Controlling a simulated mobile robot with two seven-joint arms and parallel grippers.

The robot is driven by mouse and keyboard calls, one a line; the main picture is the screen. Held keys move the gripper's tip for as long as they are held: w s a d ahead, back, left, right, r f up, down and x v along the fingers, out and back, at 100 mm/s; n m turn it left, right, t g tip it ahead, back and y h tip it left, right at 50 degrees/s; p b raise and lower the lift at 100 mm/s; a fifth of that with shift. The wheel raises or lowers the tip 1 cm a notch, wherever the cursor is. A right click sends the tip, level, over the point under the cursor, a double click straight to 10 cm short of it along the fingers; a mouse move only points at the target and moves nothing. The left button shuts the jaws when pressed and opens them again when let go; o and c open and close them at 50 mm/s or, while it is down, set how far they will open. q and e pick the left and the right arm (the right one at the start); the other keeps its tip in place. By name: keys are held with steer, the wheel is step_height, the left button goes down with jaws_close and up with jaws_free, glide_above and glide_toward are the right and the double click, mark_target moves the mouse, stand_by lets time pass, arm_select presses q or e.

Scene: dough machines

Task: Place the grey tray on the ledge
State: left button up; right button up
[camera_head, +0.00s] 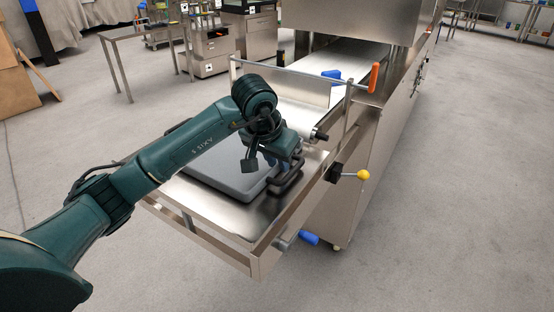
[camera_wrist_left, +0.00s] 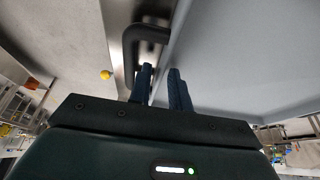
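The grey tray (camera_head: 222,178) lies over the bare steel ledge (camera_head: 225,217) at the machine's front end; I cannot tell whether its whole underside touches. My left gripper (camera_head: 287,165) is low at the tray's right edge, beside its dark handle (camera_head: 288,184). In the left wrist view the handle (camera_wrist_left: 133,42) and the tray's inside (camera_wrist_left: 235,55) lie on either side of the rim. The fingers of the left gripper (camera_wrist_left: 160,72) stand a little apart with the rim line between them and show a gap. My arm hides the tray's far part. My right gripper is out of view.
The conveyor (camera_head: 350,58) runs back into the steel machine. A guard bar with an orange handle (camera_head: 374,78) and a yellow-knobbed lever (camera_head: 362,174) stick out at the right. A steel table (camera_head: 138,32) stands at back left. The floor in front is clear.

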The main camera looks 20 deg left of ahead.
arm_select(q)
steer(key=shift+o, duration=0.7)
steer(key=shift+r, duration=0.1)
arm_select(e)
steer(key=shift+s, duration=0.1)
arm_select(q)
steer(key=shift+r, duration=0.25)
steer(key=v, duration=1.1)
steer(key=shift+s+r+p, duration=0.25)
steer(key=shift+p, duration=0.1)
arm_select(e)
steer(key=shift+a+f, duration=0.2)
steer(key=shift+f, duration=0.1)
arm_select(q)
steer(key=shift+r, duration=0.1)
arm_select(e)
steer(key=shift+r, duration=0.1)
